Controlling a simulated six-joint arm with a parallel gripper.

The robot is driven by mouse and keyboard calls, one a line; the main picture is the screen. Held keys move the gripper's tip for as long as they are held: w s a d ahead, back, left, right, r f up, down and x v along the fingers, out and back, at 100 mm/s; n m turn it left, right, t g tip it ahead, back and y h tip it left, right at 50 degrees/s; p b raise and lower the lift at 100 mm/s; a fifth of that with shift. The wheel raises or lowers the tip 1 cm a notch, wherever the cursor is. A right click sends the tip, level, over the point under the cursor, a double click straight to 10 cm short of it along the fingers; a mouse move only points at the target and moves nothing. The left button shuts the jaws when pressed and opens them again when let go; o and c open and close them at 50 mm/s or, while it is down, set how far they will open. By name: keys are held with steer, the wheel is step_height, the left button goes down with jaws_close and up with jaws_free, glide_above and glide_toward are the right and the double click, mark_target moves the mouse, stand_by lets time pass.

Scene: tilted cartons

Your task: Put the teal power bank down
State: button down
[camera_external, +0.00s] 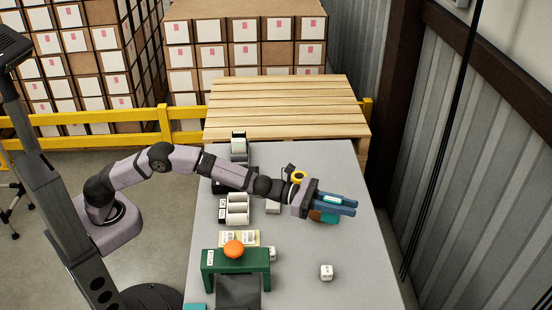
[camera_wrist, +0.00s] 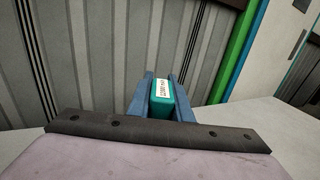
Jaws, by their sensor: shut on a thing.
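My gripper (camera_external: 346,206) reaches out to the right over the grey table (camera_external: 361,240), its blue fingers lying roughly level. It is shut on the teal power bank (camera_wrist: 161,103), which shows in the wrist view between the two fingers with a white printed label facing the camera. In the external view the power bank's label (camera_external: 333,199) shows between the fingers. A brown and teal patch (camera_external: 325,217) shows just under the fingers; I cannot tell what it belongs to. The gap between the power bank and the table cannot be judged.
A green stand (camera_external: 208,265) with an orange ball (camera_external: 234,248) on top is at the table's front left. A small white cube (camera_external: 326,272) lies front right. A yellow ring-like thing (camera_external: 299,177) is behind my gripper. The table's right side is mostly clear, near the corrugated wall.

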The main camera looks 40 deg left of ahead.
mark_target(332, 214)
steer(key=shift+f, duration=4.95)
steer(key=shift+f, duration=0.2)
steer(key=c, duration=1.6)
jaws_free()
steer(key=shift+r, duration=0.2)
steer(key=shift+a, duration=0.15)
steer(key=shift+s+a, duration=0.25)
steer(key=shift+a, duration=0.25)
steer(key=shift+v, duration=0.85)
step_height(332, 214, up, 5)
steer(key=shift+r, duration=0.95)
